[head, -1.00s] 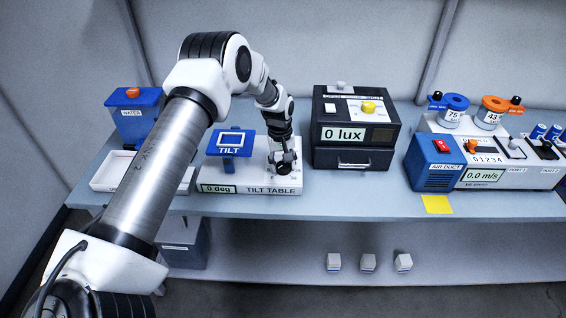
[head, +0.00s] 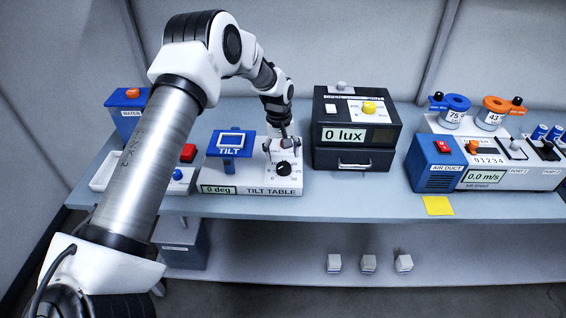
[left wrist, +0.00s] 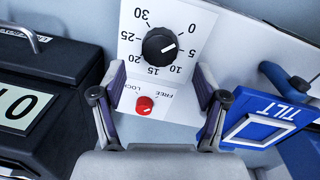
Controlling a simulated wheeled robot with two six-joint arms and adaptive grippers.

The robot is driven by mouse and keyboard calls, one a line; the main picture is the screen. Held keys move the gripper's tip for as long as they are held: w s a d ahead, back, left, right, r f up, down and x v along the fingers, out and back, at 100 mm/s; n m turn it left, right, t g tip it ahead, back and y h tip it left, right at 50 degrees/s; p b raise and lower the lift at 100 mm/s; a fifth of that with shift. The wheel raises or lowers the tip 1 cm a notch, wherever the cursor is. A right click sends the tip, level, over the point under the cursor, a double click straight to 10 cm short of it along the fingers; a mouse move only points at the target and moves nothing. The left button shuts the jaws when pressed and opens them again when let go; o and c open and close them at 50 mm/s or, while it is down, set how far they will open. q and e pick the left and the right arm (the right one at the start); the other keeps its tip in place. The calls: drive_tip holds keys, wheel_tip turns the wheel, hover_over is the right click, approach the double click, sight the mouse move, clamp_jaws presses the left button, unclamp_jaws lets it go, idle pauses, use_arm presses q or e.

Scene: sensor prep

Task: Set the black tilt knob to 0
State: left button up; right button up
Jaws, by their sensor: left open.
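The black tilt knob (head: 283,169) sits on the white tilt table (head: 240,189), whose display (head: 218,189) reads 0 deg. A red lock knob (left wrist: 145,103) with LOCK and FREE labels lies between the fingers in that view. My right gripper is out of view.
The blue tilt platform (head: 230,144) stands left of the dial. A black lux box (head: 355,135) stands close on the right. A blue air duct unit (head: 434,165) is further right. The bench strip in front of the tilt table is clear.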

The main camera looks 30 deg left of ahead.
sight(281, 166)
use_arm(q)
wheel_tip(281, 166, up, 7)
drive_tip(key=shift+s+a, duration=0.15)
drive_tip(key=shift+s, duration=0.05)
drive_tip(key=shift+f, duration=0.1)
